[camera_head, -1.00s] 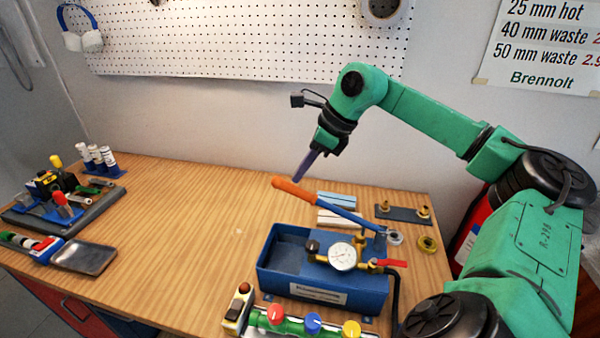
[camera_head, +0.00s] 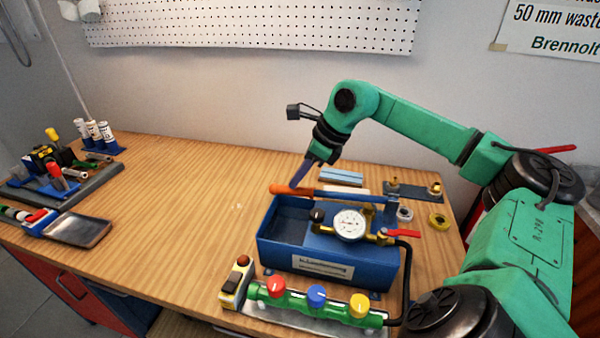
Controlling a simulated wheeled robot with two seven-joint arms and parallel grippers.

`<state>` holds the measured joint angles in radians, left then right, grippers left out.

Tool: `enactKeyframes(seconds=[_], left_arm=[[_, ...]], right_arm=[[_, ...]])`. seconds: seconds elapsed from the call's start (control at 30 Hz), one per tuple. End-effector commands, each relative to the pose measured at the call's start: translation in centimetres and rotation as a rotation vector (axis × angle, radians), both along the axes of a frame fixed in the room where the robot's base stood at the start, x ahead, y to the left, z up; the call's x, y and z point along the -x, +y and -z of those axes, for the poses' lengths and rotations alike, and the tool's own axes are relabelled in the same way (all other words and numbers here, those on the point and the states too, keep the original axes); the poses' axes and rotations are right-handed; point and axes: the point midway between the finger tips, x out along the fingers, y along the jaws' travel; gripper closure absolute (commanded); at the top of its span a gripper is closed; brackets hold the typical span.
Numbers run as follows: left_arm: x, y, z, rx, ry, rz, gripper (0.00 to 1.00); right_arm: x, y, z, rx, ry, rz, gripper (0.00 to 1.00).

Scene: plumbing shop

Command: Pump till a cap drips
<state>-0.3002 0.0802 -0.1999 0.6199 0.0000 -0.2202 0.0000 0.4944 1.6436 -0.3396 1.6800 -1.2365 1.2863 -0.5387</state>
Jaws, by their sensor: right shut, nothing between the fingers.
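The blue test pump (camera_head: 285,256) stands on the bench with a pressure gauge (camera_head: 350,224) and a red valve handle (camera_head: 404,233). Its blue lever with an orange grip (camera_head: 284,190) lies nearly level above the tank. My right gripper (camera_head: 296,185) is shut and empty, its fingertips at the orange grip from above; I cannot tell whether they touch it. In front, a green pipe (camera_head: 290,299) carries red (camera_head: 276,287), blue (camera_head: 316,295) and yellow (camera_head: 360,304) caps. A black hose joins pump and pipe. No drip can be made out. My left gripper is out of view.
A yellow box with a red-brown button (camera_head: 236,284) stands left of the pipe. Fittings on a dark plate (camera_head: 411,192) and tape rolls (camera_head: 438,221) lie behind right. A tool tray (camera_head: 70,195) is far left. The bench middle is clear.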

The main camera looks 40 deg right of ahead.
Motion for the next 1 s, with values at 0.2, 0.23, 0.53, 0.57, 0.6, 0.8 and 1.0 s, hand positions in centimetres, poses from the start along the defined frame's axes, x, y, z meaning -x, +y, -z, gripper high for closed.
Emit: enactKeyframes(seconds=[0.2,0.23,0.53,0.57,0.6,0.8,1.0], left_arm=[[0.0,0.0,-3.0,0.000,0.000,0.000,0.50],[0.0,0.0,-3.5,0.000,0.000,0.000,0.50],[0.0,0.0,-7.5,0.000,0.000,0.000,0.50],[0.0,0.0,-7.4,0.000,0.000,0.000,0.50],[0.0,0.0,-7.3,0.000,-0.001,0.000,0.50],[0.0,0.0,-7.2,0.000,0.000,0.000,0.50],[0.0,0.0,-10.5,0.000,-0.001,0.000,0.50]], right_arm=[[0.4,-0.4,-4.5,0.003,-0.004,0.002,1.00],[0.5,-0.5,-5.3,0.003,-0.004,0.002,1.00],[1.4,-1.1,-11.9,0.002,-0.002,0.001,1.00],[1.5,-1.1,-11.9,0.001,-0.001,0.001,1.00],[1.5,-1.1,-11.8,0.001,-0.001,0.001,1.00],[1.5,-1.1,-11.7,0.001,-0.002,0.000,1.00],[1.5,-1.1,-15.2,0.001,-0.001,0.001,1.00]])
